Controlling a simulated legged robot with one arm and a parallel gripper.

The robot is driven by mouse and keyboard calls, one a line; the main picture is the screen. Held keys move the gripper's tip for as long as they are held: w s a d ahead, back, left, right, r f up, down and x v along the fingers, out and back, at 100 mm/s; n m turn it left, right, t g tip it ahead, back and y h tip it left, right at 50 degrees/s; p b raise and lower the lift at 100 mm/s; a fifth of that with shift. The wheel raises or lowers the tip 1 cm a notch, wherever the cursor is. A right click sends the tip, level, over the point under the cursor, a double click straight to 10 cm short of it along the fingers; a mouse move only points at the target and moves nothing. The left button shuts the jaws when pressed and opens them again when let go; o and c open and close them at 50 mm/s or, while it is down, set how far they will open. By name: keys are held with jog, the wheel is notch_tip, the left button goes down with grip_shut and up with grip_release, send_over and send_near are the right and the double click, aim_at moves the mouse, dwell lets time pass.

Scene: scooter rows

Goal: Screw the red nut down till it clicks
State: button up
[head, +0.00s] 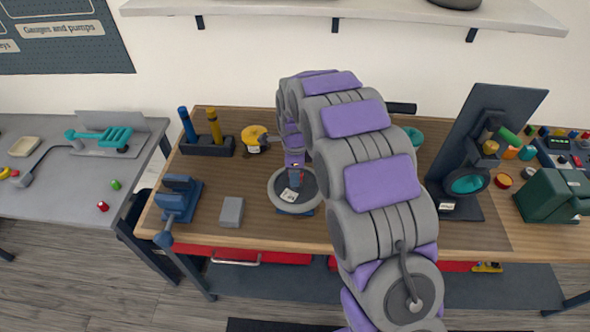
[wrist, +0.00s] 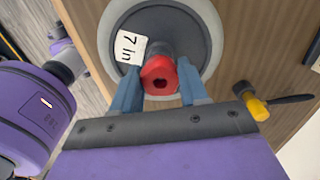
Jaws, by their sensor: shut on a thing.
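The red nut (wrist: 158,74) has a dark hole in its face and sits over the middle of a round dark disc with a pale grey rim (wrist: 112,32). A white label reading "7 in" (wrist: 130,48) lies on the disc beside the nut. My gripper (wrist: 160,82) is shut on the nut, with one blue finger on each side. In the head view the disc (head: 281,203) stands on the wooden bench, and my gripper (head: 296,178) is above its middle. How far down the nut sits cannot be told.
A blue vise (head: 178,200) and a grey block (head: 231,211) stand left of the disc. A yellow item (head: 254,137) and a dark holder with two handles (head: 207,146) are behind. A tall dark stand (head: 477,145) is to the right. Bare wood lies around the disc.

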jog(key=m+p, duration=0.1)
jog(key=m, duration=0.2)
jog(key=shift+r, duration=0.1)
jog(key=m+p, duration=0.2)
jog(key=m, duration=0.2)
jog(key=m+p, duration=0.2)
jog(key=m, duration=0.2)
jog(key=shift+m, duration=0.3)
jog(key=shift+m+p, duration=0.3)
jog(key=shift+m, duration=0.9)
